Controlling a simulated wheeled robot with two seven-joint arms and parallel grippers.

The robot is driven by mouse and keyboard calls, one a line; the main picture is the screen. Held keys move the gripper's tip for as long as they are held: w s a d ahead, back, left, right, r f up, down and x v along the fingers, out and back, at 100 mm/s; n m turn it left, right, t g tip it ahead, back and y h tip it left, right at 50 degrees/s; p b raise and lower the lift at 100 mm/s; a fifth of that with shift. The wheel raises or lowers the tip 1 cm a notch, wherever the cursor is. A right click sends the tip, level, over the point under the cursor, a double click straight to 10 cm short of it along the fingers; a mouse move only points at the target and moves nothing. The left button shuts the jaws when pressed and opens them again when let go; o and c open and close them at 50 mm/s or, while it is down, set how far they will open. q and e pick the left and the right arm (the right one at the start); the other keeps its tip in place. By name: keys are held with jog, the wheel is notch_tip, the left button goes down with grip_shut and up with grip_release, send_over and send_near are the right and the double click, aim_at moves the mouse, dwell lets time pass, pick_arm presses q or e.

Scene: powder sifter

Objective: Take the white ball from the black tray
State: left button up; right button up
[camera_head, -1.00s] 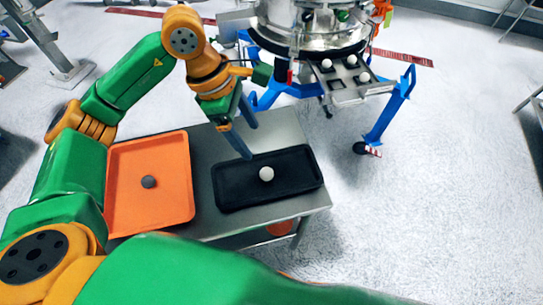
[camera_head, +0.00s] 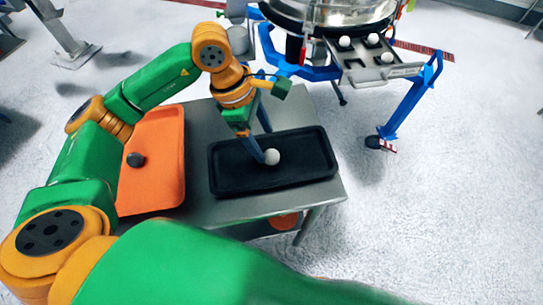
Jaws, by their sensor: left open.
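The white ball (camera_head: 272,157) lies in the black tray (camera_head: 315,172), near its middle. The tray rests on the right part of a metal table. My left gripper (camera_head: 264,146) reaches down over the tray from above. Its fingers are open, and one blue fingertip is right beside the ball on its left side. I cannot tell whether that finger touches the ball. The other finger is behind, toward the back edge of the tray. My right gripper is not in view; a green arm link crosses the bottom of the picture.
An orange tray (camera_head: 160,182) holding a dark grey ball (camera_head: 136,160) is left of the black tray. Behind stands the steel sifter (camera_head: 335,14) on a blue frame (camera_head: 408,98). Its metal shelf (camera_head: 366,72) holds three white balls. The floor on the right is clear.

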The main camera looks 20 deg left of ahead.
aim_at(270, 152)
pick_arm(q)
jog(key=x, duration=0.2)
jog(key=p+x, duration=0.1)
jog(key=x, duration=0.1)
jog(key=shift+s+d, duration=0.3)
jog(key=shift+w+f, duration=0.1)
grip_shut()
